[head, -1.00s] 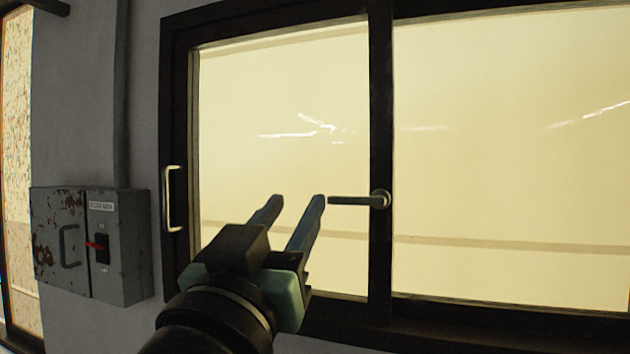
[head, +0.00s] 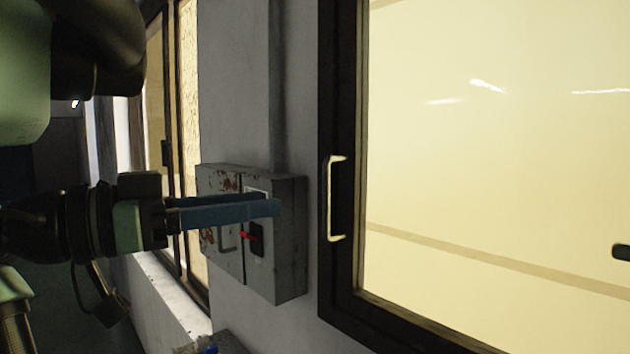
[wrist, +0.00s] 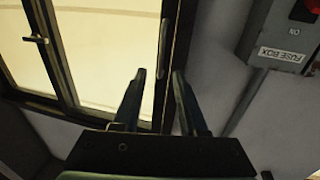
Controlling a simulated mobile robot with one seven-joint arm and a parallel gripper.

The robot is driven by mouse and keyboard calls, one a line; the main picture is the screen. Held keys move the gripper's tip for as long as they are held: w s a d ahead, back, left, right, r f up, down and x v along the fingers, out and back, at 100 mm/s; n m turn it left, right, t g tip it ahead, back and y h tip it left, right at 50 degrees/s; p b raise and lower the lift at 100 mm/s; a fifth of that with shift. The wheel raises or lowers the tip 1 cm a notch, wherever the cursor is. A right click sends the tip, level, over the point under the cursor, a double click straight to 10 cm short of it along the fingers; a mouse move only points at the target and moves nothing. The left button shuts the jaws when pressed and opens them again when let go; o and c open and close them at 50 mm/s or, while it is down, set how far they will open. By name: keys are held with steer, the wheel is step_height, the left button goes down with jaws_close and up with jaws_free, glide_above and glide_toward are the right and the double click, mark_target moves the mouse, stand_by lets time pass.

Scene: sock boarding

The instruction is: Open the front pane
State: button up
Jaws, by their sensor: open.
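The large window pane (head: 480,180) sits in a black frame at the right of the head view. A pale upright pull handle (head: 336,198) is on the frame's left stile. It shows edge-on beyond the fingertips in the wrist view (wrist: 163,50). A dark lever handle (head: 621,251) is cut off at the head view's right edge; in the wrist view the lever (wrist: 36,38) is at the upper left. My gripper (head: 272,208) is open and empty, left of the pull handle and apart from it. Its two fingers (wrist: 160,75) show in the wrist view.
A grey, rust-stained fuse box (head: 290,240) with a red switch is on the wall behind my fingers; its label shows in the wrist view (wrist: 284,55). Another window (head: 190,130) with a white sill (head: 165,300) lies further left. A conduit (head: 276,90) rises above the box.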

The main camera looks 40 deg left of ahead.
mark_target(324, 194)
steer(key=p+x, duration=0.3)
steer(key=x, duration=0.4)
steer(key=shift+w, duration=0.3)
steer(key=shift+w+f, duration=0.15)
steer(key=shift+w, duration=0.3)
steer(key=shift+c, duration=0.2)
steer(key=shift+d, duration=0.1)
jaws_close()
stand_by(0.4)
